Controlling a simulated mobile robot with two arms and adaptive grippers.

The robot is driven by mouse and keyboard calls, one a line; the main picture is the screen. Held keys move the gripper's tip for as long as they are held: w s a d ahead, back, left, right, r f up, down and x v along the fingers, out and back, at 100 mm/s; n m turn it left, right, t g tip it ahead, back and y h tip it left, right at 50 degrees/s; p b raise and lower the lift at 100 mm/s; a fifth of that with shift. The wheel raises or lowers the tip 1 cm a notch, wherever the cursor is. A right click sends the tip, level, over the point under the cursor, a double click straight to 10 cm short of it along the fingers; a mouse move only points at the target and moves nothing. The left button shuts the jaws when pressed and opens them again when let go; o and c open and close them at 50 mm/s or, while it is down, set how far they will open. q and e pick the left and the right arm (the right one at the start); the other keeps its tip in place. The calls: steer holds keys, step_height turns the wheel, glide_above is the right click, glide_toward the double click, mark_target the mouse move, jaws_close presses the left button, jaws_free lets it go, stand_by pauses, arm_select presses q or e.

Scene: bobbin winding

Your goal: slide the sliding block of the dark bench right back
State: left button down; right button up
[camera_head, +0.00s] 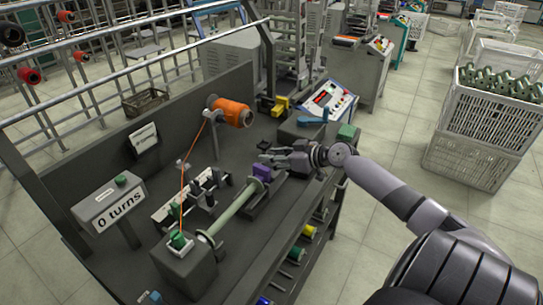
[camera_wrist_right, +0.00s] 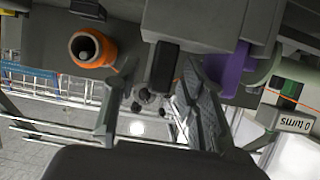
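The dark bench (camera_head: 285,225) carries a purple block (camera_head: 262,172) at the end of a pale green rod (camera_head: 232,208), on a low dark rail. I take this to be the sliding block. My right gripper (camera_head: 264,153) is just behind the purple block, with its fingers pointing left. In the right wrist view my right gripper (camera_wrist_right: 150,92) is open, with a clear gap between its fingers. The purple block (camera_wrist_right: 232,70) shows there to the right of the fingers, outside the gap. Whether they touch is unclear. My left gripper is not in view.
An orange spool (camera_head: 232,112) stands behind, its thread running to a green-topped block at the front. A "0 turns" display (camera_head: 108,206) stands at the left. A yellow part (camera_head: 281,106) and a control panel (camera_head: 328,101) are behind the gripper. White crates (camera_head: 480,130) stand at the right.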

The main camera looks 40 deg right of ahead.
steer(key=shift+w+a+f, duration=0.1)
steer(key=shift+w+f, duration=0.05)
steer(key=shift+w, duration=0.25)
jaws_close()
stand_by(0.4)
